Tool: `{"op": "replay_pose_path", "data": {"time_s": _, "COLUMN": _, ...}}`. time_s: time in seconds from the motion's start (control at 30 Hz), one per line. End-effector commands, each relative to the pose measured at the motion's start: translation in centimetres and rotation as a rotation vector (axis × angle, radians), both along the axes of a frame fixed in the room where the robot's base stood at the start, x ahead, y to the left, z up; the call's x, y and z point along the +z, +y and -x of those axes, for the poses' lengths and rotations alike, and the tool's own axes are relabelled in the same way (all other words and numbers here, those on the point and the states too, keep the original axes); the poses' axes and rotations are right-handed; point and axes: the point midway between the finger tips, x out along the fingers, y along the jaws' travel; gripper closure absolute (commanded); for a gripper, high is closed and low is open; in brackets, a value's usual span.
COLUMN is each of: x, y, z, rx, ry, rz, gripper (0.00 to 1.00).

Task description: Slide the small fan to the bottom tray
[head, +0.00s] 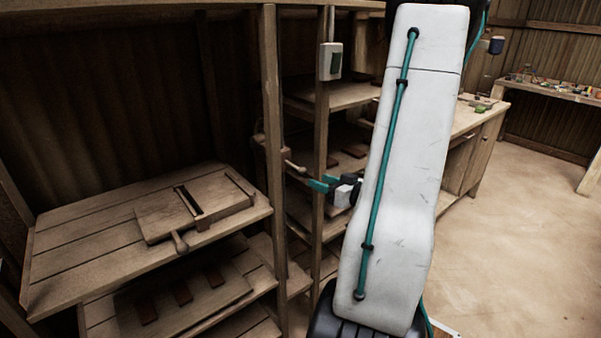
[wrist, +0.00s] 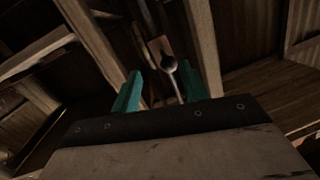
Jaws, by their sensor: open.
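I cannot make out a small fan in either view. My gripper (head: 323,183) has teal fingers and is open beside the wooden post in the middle of the head view. In the wrist view, my gripper (wrist: 159,72) has its fingers spread, with a pale, round-ended lever (wrist: 170,64) showing between and beyond them. The lever sits on a small wooden plate; whether the fingers touch it cannot be told. A similar lever (head: 295,167) sticks out from the post in the head view. A lower shelf tray (head: 215,299) at left carries dark tiles; which tray is the bottom one is unclear.
A wooden press board (head: 160,221) with a handle lies on the upper left shelf. Upright posts (head: 271,150) stand close to my arm. The floor (head: 510,190) at right is clear.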

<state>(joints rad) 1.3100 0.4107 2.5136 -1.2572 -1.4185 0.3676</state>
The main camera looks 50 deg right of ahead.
Motion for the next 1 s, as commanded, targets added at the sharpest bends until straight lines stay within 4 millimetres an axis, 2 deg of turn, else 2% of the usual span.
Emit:
{"op": "replay_pose_path", "data": {"time_s": 0.17, "x": 0.9, "y": 0.6, "z": 0.1, "rx": 0.037, "ry": -0.082, "rz": -0.03, "gripper": 0.56}}
{"op": "replay_pose_path", "data": {"time_s": 0.63, "x": 0.9, "y": 0.4, "z": -6.5, "rx": 0.04, "ry": -0.084, "rz": -0.028, "gripper": 0.56}}
{"op": "replay_pose_path", "data": {"time_s": 0.8, "x": 0.9, "y": 0.4, "z": -7.2, "rx": 0.038, "ry": -0.084, "rz": -0.029, "gripper": 0.56}}
{"op": "replay_pose_path", "data": {"time_s": 1.0, "x": 0.9, "y": 0.3, "z": -7.2, "rx": 0.037, "ry": -0.084, "rz": -0.029, "gripper": 0.56}}
